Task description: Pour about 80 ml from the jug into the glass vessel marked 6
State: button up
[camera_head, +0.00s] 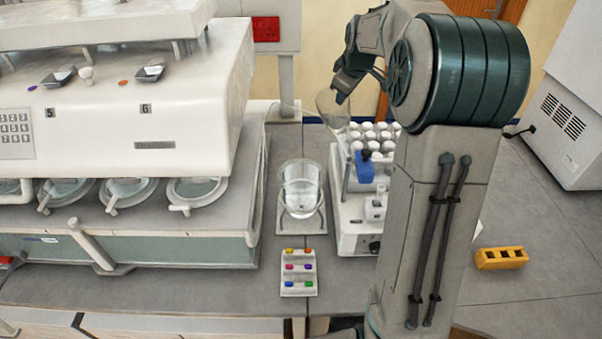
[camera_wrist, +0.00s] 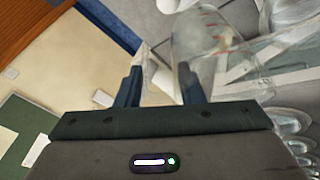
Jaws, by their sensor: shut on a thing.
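My gripper (camera_head: 343,88) is raised at the back of the bench and shut on a clear jug (camera_head: 331,107). In the wrist view the jug (camera_wrist: 215,50), with red markings, shows at the right finger of my gripper (camera_wrist: 160,82). The jug looks tilted; I cannot make out its contents. A large clear glass vessel (camera_head: 300,190) stands upright on a stand, below and left of the jug, apart from it. I can read no number on it. The label 6 (camera_head: 146,108) is on the white machine, above a row of glass vessels (camera_head: 197,190).
The white machine (camera_head: 190,120) fills the left, with label 5 (camera_head: 50,113) too. A device with several white-capped bottles (camera_head: 370,135) and a blue block (camera_head: 364,166) stands right of the glass vessel. A pad with coloured buttons (camera_head: 298,273) lies in front.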

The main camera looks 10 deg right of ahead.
jog(key=shift+w+d+f+m+g+y, duration=0.25)
jog(key=shift+w+d+g+y, duration=0.3)
jog(key=shift+d+y, duration=0.25)
jog(key=shift+w+d+f+m+g+y, duration=0.2)
jog(key=shift+w+d+g+y, duration=0.1)
jog(key=shift+d+g+y, duration=0.45)
